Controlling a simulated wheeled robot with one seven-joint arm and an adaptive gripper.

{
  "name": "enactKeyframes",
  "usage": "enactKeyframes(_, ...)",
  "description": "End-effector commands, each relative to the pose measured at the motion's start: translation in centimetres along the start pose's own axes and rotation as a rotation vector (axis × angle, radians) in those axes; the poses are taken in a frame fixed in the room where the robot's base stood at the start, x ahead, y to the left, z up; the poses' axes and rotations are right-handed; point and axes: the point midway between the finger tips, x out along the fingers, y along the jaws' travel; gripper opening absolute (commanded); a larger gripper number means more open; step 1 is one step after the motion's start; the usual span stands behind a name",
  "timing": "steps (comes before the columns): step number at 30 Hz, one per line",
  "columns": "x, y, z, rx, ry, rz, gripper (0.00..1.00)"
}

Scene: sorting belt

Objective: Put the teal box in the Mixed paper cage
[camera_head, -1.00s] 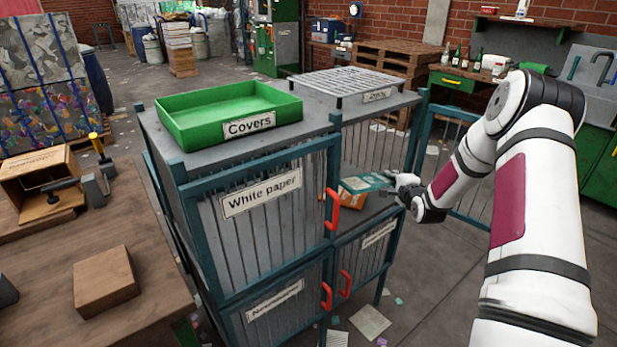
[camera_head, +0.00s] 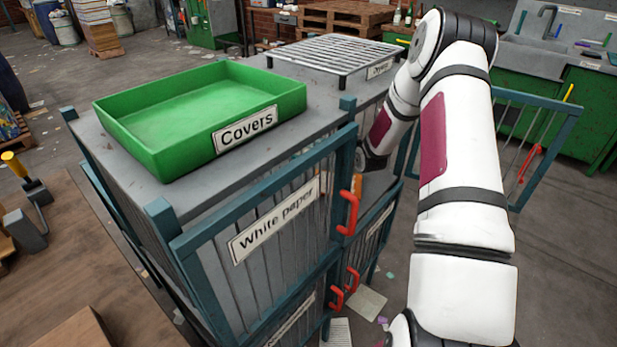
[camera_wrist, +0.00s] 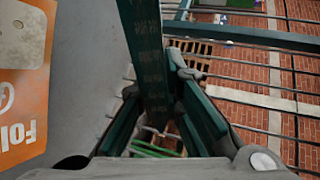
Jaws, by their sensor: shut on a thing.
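The teal box (camera_wrist: 147,50) shows in the wrist view as a dark teal slab, seen nearly edge-on. My gripper (camera_wrist: 156,88) is shut on it, one finger on each side. In the head view the gripper and box are hidden behind the cage front and my arm, which reaches into the upper right compartment. An orange box (camera_wrist: 22,75) with white lettering lies on a grey surface at the left of the wrist view. No Mixed paper label is readable. A barred door (camera_head: 572,130) with a red handle stands swung open to the right.
The White paper cage door (camera_head: 255,235) is shut beside the opening, with a red handle (camera_head: 348,212) sticking out. A green Covers tray (camera_head: 200,115) and a metal grate (camera_head: 335,55) sit on top. Bars and brick wall (camera_wrist: 270,85) fill the wrist view's right side.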

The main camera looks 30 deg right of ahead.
Motion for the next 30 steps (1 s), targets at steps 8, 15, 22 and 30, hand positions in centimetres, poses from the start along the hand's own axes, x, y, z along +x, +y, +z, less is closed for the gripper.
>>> enactKeyframes(8, 1.6, 3.9, 0.0, 0.0, 0.0, 0.002, 0.0)
enactKeyframes(15, 2.5, 6.3, 0.0, 0.001, 0.0, 0.001, 0.0)
enactKeyframes(22, 2.8, 7.3, 0.0, -0.001, -0.001, 0.0, 0.0)
enactKeyframes(30, 2.8, 7.3, 0.0, -0.001, -0.001, -0.001, 0.0)
